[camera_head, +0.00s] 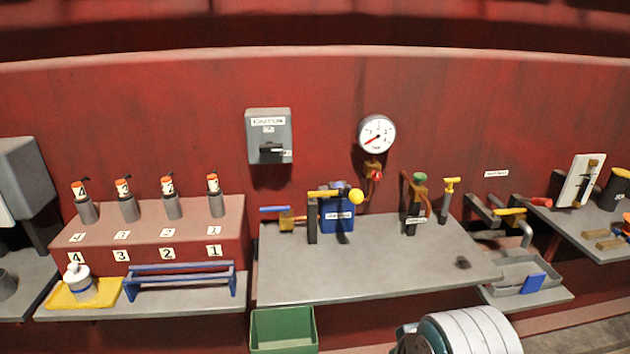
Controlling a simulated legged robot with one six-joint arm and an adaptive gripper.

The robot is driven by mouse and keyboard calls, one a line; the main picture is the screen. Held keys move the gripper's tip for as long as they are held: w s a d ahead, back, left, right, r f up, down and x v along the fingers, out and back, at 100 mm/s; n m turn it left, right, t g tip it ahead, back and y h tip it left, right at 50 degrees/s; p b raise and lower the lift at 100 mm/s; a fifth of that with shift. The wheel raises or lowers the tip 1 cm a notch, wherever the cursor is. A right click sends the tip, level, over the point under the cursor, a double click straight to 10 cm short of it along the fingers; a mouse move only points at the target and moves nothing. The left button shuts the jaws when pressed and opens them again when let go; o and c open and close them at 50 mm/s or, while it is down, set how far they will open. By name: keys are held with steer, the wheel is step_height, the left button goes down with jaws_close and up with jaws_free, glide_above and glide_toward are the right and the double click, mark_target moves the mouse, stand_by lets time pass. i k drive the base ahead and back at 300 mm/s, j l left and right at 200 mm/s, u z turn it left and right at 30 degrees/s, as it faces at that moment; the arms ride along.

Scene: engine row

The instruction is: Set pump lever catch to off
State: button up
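A blue pump box (338,216) with a white label stands near the back of the middle grey shelf, against the red wall. A lever with a yellow ball knob (355,196) is at its top right. A yellow bar (322,194) lies across the top of a dark upright post (312,222) just left of the box. I cannot tell which part is the catch or how it is set; any markings are too small to read. My gripper is not in view. What looks like a rounded grey link of my arm shows at the bottom edge, apart from the pump.
A blue-handled valve (280,212) is left of the pump. A green-knobbed fitting (418,190) and a yellow T-handle (449,196) stand right. A green bin (283,330) is below.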

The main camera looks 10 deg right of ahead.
mark_target(312, 195)
steer(key=i, duration=0.25)
steer(key=i+l, duration=0.6)
steer(key=i, duration=0.2)
